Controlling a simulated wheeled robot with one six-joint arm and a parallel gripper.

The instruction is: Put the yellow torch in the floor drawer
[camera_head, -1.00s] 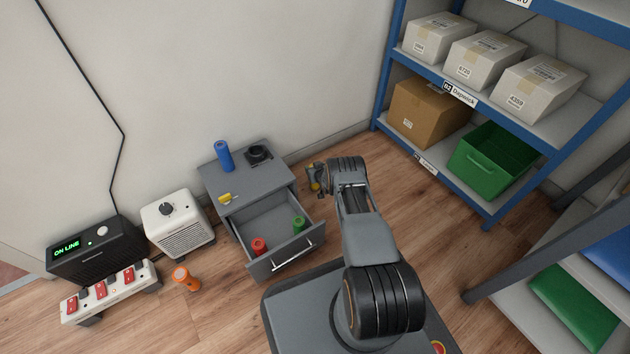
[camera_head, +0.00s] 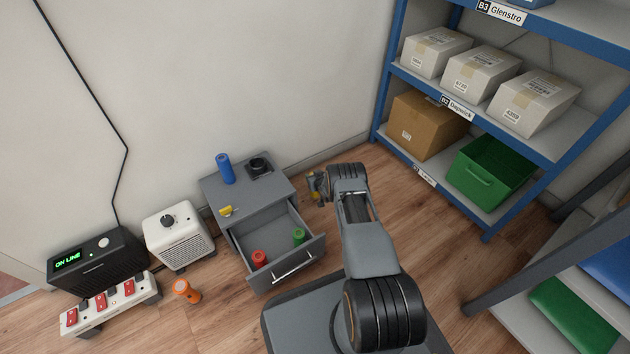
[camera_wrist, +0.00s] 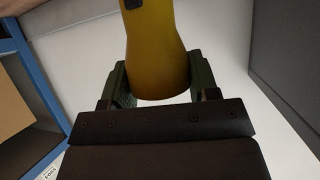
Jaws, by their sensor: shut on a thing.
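The yellow torch (camera_wrist: 156,50) is between the two fingers of my gripper (camera_wrist: 158,88) in the wrist view, and the gripper is shut on it. In the head view my gripper (camera_head: 316,186) is to the right of the grey drawer cabinet, with a little of the torch's yellow showing; the arm partly hides it. The floor drawer (camera_head: 287,270) is pulled open.
On the cabinet top (camera_head: 245,187) are a blue torch (camera_head: 225,168), a black round item (camera_head: 259,165) and a small yellow object (camera_head: 226,211). A blue shelf rack (camera_head: 437,85) is at right.

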